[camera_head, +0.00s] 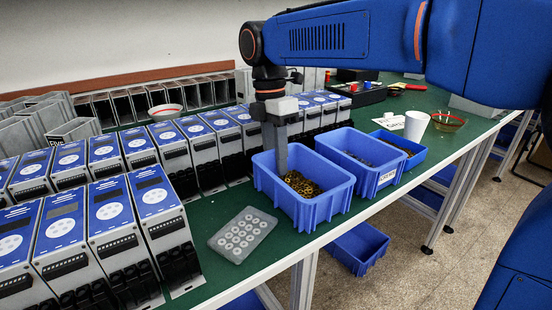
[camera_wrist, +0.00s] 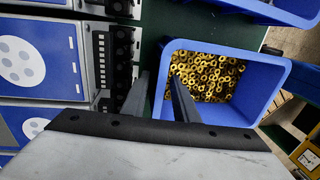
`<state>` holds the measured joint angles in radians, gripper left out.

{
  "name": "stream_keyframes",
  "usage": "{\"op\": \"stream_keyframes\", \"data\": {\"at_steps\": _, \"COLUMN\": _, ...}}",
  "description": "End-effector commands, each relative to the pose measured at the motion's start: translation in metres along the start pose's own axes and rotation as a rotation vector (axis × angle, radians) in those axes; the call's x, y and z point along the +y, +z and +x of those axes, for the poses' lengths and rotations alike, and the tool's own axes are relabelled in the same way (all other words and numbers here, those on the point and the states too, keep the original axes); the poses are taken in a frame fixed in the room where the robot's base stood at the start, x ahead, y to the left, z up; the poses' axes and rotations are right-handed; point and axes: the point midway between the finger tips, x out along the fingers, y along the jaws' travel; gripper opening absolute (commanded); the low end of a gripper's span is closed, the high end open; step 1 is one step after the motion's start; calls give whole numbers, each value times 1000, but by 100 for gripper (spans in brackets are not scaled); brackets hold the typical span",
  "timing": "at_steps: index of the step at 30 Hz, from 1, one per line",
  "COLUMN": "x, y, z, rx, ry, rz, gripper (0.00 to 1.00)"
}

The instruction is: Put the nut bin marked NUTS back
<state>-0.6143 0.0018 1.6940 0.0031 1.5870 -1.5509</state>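A blue open bin (camera_head: 322,212) holding brass nuts (camera_head: 300,184) stands at the front edge of the green table; I see no readable label on it. It also shows in the wrist view (camera_wrist: 262,62), with the nuts (camera_wrist: 208,76) filling its floor. My gripper (camera_head: 279,160) points down at the bin's left rear side. In the wrist view my gripper (camera_wrist: 160,85) has its fingers apart, one outside the bin and one over its inside, with the bin's side wall between them. I see a gap, so it looks open.
A second blue bin with a white label (camera_head: 387,177) and a third blue bin (camera_head: 402,146) stand to the right. A grey tray with round holes (camera_head: 242,234) lies to the left. Rows of blue-faced soft starters (camera_head: 115,215) stand close behind. Another blue bin (camera_head: 358,247) is below the table edge.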

Motion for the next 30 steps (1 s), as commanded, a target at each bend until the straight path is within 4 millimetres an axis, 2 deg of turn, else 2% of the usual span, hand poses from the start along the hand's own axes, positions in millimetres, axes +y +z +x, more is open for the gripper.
{"op": "stream_keyframes", "data": {"at_steps": 5, "x": 0, "y": 0, "z": -2, "rx": 0, "ry": 1, "rz": 0, "gripper": 27}}
{"op": "stream_keyframes", "data": {"at_steps": 8, "x": 0, "y": 0, "z": -11, "rx": 0, "ry": 2, "rz": 0, "gripper": 27}}
{"op": "stream_keyframes", "data": {"at_steps": 21, "x": 1, "y": 0, "z": -90, "rx": 0, "ry": 2, "rz": 0, "gripper": 27}}
{"op": "stream_keyframes", "data": {"at_steps": 27, "x": 0, "y": 0, "z": -115, "rx": 0, "ry": 2, "rz": 0, "gripper": 27}}
{"op": "stream_keyframes", "data": {"at_steps": 30, "x": 0, "y": 0, "z": -120, "rx": 0, "ry": 0, "rz": 0, "gripper": 27}}
